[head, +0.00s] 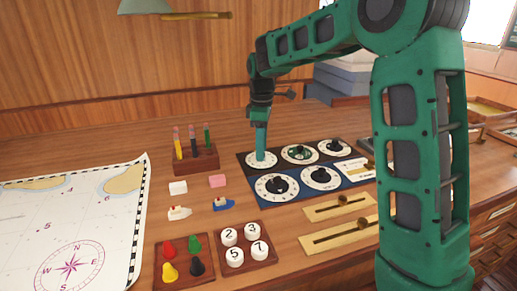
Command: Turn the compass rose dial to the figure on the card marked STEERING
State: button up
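A dark panel (245,169) carries a back row of three round white dials: a left dial (254,163), a middle dial with a greenish centre (300,154) and a right dial (334,147). A blue panel in front has two more white dials, left (277,188) and right (320,178), with black knobs. The markings are too small to tell which is the compass rose dial. My gripper (261,156) points straight down at the back-left dial and hides its knob. Whether it is open or shut is unclear. A pale card (354,169) lies right of the blue panel; its writing is unreadable.
Two brass slider plates (338,207) (341,236) lie in front of the dials. A wooden pen block (195,160), small blocks, toy boats, coloured pawns (184,258) and numbered discs (242,244) stand left. A chart (70,220) covers the left side.

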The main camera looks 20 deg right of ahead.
grip_shut()
jog(key=shift+a, duration=0.1)
jog(key=shift+m, duration=0.3)
jog(key=m, duration=0.3)
jog(key=shift+w+r, duration=0.1)
jog(key=m, duration=1)
jog(key=shift+m, duration=2.1)
